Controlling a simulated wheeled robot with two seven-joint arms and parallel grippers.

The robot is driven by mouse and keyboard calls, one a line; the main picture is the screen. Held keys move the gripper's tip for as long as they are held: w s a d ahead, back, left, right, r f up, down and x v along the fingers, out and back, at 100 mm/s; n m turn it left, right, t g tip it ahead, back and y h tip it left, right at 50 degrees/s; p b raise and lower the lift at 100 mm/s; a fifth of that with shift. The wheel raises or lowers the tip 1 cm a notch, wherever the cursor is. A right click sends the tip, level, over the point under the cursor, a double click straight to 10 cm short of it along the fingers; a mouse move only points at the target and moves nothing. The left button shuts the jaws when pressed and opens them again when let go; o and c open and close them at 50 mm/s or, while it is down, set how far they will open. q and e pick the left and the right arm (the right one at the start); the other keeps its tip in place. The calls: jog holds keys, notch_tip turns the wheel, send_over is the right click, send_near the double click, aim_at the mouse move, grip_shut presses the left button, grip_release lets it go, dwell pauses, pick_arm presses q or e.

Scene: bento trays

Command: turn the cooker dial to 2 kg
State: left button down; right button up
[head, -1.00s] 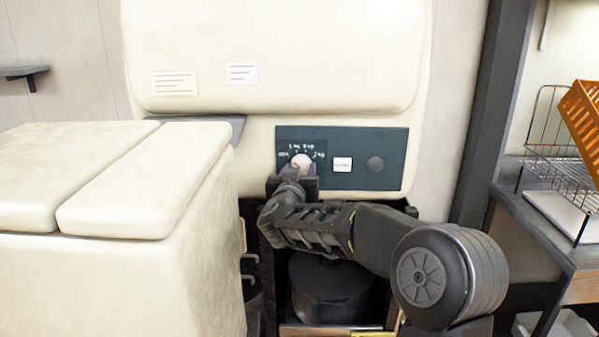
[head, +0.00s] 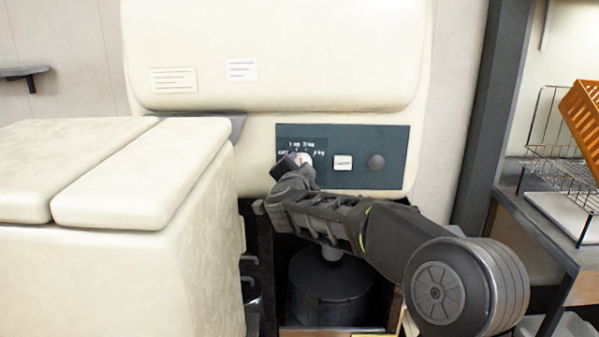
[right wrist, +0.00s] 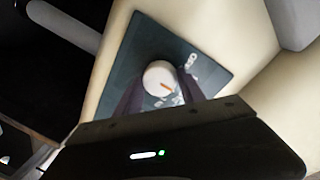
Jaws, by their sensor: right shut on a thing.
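The cooker dial (head: 303,158) is a round white knob with a red pointer line on the dark teal panel (head: 390,145). White scale labels are printed above and around it, too small to read surely. My right gripper (head: 296,165) is at the dial and partly covers its lower left. In the right wrist view, the dial (right wrist: 160,78) sits between the two dark fingers of my right gripper (right wrist: 162,92), which are shut on it. My left gripper is not in view.
A white button (head: 342,162) and a dark round knob (head: 376,162) sit right of the dial. A cream lidded box (head: 200,240) stands close at left. A dark pot (head: 330,290) is below my right arm. A wire rack (head: 560,165) is on the right shelf.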

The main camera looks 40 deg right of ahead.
jog(key=shift+m+y+b, duration=0.3)
jog(key=shift+m+b, duration=0.45)
jog(key=shift+m, duration=1.25)
jog(key=o, duration=1.4)
jog(key=shift+c, duration=0.2)
jog(key=shift+s, duration=0.1)
jog(key=v, duration=0.7)
jog(key=shift+s+b, duration=0.3)
jog(key=shift+b, duration=0.1)
jog(key=shift+a, duration=0.15)
